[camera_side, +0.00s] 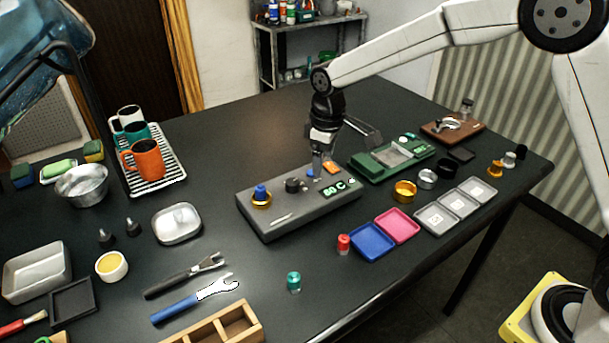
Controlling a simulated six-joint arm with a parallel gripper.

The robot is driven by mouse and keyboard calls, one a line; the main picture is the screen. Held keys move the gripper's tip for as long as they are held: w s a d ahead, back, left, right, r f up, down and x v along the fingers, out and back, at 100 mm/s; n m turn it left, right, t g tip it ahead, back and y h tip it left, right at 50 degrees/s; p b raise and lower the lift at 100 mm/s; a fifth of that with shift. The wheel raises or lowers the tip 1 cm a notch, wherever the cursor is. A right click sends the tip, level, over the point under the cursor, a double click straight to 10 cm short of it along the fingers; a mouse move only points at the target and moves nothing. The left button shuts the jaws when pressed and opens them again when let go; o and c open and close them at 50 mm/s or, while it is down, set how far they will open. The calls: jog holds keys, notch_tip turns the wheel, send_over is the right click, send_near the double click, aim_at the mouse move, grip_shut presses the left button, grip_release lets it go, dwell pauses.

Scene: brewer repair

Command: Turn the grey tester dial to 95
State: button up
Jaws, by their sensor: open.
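The grey tester (283,222) lies on the dark table in the side view. Its green-lit display (340,190) seems to read 80 C, but the first digit is too small to be sure. A dark grey round dial (294,185) stands on its top face, near the middle. My gripper (317,177) points down at the back of the tester, just right of the dial and apart from it. It is open and appears empty. The dial's pointer mark is too small to make out.
A blue knob on a brass ring (260,195) stands on the tester's left end. A green device (385,161) stands close behind at right. Blue (371,239) and pink (398,226) trays lie in front at right. Open table lies left of the tester.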

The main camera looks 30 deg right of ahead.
aim_at(292, 181)
jog(key=w+a+n, duration=0.1)
jog(key=w+a, duration=0.1)
jog(key=w+a+n, duration=0.1)
jog(key=w+a, duration=0.2)
jog(key=shift+g, duration=0.3)
jog(key=shift+f, duration=0.2)
jog(key=shift+w+d+f, duration=0.1)
jog(key=shift+f, duration=1.8)
jog(key=shift+d+f, duration=0.1)
jog(key=shift+f, duration=1.75)
grip_shut()
